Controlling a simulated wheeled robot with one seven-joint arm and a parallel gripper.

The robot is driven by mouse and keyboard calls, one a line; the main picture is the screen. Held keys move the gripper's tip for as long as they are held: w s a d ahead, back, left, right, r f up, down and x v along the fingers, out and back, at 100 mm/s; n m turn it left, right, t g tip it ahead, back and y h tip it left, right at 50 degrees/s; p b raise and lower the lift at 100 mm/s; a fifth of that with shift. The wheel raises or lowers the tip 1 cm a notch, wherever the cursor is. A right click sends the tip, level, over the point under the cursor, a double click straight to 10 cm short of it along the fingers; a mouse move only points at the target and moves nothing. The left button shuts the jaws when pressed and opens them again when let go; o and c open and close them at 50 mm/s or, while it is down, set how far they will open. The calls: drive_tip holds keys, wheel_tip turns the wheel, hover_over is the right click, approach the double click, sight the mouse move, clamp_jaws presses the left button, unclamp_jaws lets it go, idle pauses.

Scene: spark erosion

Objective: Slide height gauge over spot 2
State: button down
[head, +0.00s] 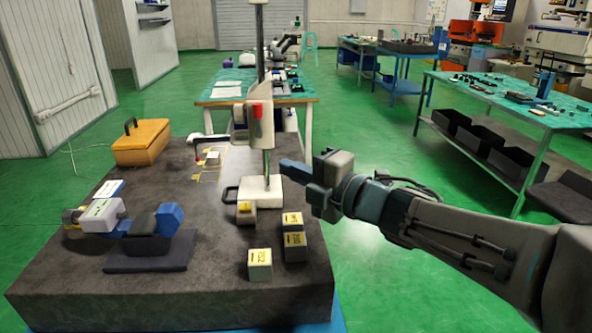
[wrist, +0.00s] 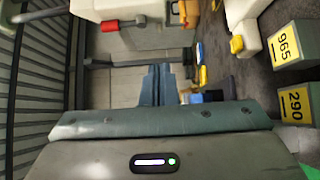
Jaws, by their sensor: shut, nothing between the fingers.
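The height gauge (head: 262,189) stands upright on the dark granite plate (head: 215,290), with a white base, a tall grey column and a white slider with a red part. Its white slider also shows at the top of the wrist view (wrist: 115,9). My gripper (head: 288,169) is shut and empty, just right of the gauge's column and above its base. Its blue-grey fingers (wrist: 160,82) are together in the wrist view. I cannot tell if they touch the gauge. Yellow-outlined markings (head: 208,178) lie on the plate left of the gauge; their numbers are not readable.
Several numbered blocks, including a front one (head: 260,264), stand near the gauge's front and right. Blocks 965 (wrist: 285,45) and 290 (wrist: 298,102) show in the wrist view.

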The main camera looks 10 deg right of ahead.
sight(251, 143)
drive_tip(key=shift+w+a, duration=0.75)
drive_tip(key=shift+w, duration=0.75)
drive_tip(key=shift+w+a, duration=0.8)
drive_tip(key=shift+w, duration=0.75)
drive_tip(key=shift+w+a, duration=0.75)
drive_tip(key=shift+w, duration=0.75)
